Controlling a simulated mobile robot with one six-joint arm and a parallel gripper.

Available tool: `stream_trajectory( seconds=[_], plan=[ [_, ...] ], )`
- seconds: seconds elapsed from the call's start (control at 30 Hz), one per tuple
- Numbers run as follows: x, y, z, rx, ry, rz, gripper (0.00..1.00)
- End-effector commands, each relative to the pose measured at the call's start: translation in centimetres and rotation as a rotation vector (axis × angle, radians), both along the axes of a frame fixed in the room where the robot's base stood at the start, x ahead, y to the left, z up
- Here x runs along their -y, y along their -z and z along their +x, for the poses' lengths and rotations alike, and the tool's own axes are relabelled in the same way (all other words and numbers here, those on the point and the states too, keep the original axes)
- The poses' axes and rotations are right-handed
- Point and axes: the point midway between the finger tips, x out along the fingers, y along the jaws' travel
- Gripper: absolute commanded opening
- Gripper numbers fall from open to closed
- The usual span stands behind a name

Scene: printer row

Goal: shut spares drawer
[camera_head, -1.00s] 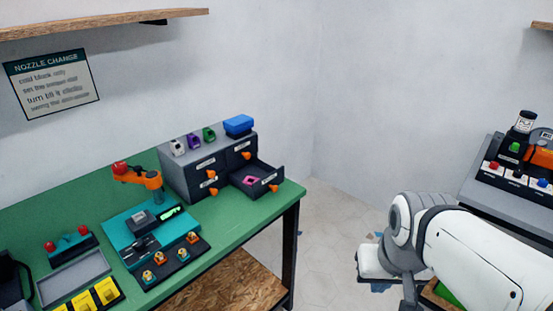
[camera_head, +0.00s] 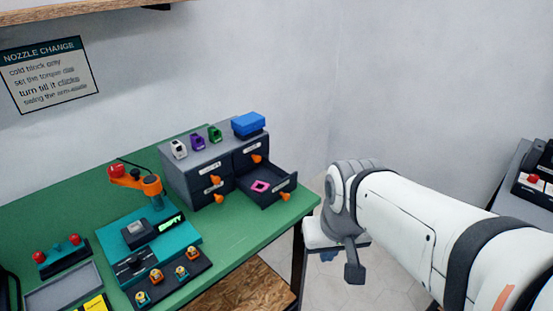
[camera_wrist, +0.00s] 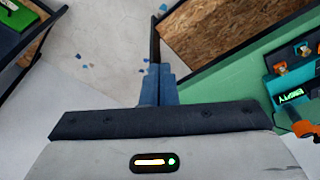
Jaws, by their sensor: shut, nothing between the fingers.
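The grey drawer cabinet (camera_head: 196,171) stands at the back right of the green bench. Its lower right drawer (camera_head: 274,197) is pulled out, with a pink piece (camera_head: 260,186) inside and an orange knob (camera_head: 285,196) on its front. The other drawers sit flush. My gripper (camera_head: 354,273) hangs off the right end of the bench, to the right of the open drawer and apart from it. In the wrist view my gripper (camera_wrist: 158,78) shows its fingers together with nothing between them, over the floor beside the bench. The drawer is not in the wrist view.
The green bench (camera_head: 235,238) holds a teal fixture (camera_head: 150,240) with an orange arm and a dark tray (camera_head: 170,279) of small parts. A blue box (camera_head: 249,124) and small coloured pieces stand on the cabinet.

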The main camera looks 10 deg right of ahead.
Motion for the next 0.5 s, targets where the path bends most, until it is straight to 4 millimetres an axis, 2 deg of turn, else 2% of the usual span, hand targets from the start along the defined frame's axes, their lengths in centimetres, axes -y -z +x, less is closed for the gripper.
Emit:
stream_trajectory(
  seconds=[0.07, 0.1, 0.17, 0.27, 0.4, 0.5],
  plan=[
    [-0.3, 0.5, 0.2, -0.023, 0.054, 0.045, 0.0],
    [-1.3, 1.0, 0.4, -0.043, 0.114, 0.084, 0.0],
    [-2.1, 1.7, 0.8, -0.082, 0.217, 0.168, 0.0],
    [-3.3, 3.2, 2.2, -0.165, 0.465, 0.358, 0.0],
    [-4.0, 4.7, 5.7, -0.285, 0.896, 0.667, 0.0],
    [-3.1, 5.6, 8.9, -0.359, 1.212, 0.886, 0.0]
  ],
)
